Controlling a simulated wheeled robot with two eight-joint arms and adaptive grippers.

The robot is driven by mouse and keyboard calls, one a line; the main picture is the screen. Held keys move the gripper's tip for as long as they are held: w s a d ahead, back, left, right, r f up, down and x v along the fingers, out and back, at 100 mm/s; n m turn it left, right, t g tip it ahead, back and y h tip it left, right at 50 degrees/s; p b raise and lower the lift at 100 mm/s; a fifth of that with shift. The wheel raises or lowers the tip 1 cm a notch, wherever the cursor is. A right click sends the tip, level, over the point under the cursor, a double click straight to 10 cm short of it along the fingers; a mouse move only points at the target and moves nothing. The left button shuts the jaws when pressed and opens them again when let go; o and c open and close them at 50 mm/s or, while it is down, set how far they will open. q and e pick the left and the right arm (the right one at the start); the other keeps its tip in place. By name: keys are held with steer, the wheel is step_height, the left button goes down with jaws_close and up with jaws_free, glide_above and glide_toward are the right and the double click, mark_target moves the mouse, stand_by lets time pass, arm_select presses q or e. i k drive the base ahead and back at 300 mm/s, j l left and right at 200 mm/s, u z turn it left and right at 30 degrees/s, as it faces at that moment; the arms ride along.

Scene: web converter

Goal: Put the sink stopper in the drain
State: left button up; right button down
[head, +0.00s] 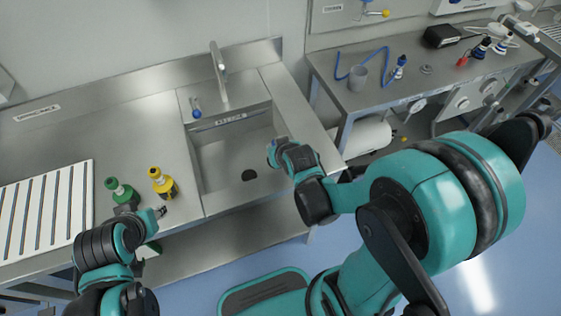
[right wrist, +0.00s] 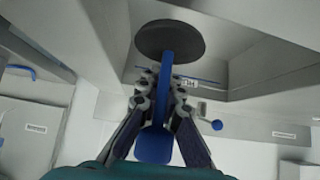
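My right gripper (head: 273,152) is over the right side of the steel sink basin (head: 215,165). In the right wrist view, its two fingers (right wrist: 160,88) are closed around a blue stem (right wrist: 167,68) with a wide blue end (right wrist: 154,144), which looks like the sink stopper. The stem's far end overlaps a dark round disc (right wrist: 170,38). I cannot tell whether that disc is part of the stopper or the drain behind it. In the head view, a dark drain (head: 249,175) shows on the basin floor. My left gripper (head: 158,213) is near the counter's front edge; its opening is unclear.
A faucet (head: 218,65) and a blue-tipped knob (head: 196,110) stand behind the basin. Green (head: 120,190) and yellow (head: 163,183) bottles stand left of it, close to my left gripper. A slatted white rack (head: 45,210) lies further left. A side bench (head: 395,90) holds several small items.

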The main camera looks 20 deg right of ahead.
mark_target(250, 176)
steer(key=l, duration=0.95)
steer(key=i+l, duration=0.15)
steer(key=l, duration=1.8)
steer(key=l+u, duration=0.2)
steer(key=u, duration=0.2)
steer(key=l+u, duration=0.2)
steer(key=u, duration=0.15)
steer(key=l+u, duration=0.2)
steer(key=u, duration=0.2)
steer(key=l+u, duration=0.15)
steer(key=u, duration=0.2)
steer(key=i+u, duration=0.2)
steer(key=u, duration=0.2)
steer(key=i, duration=0.25)
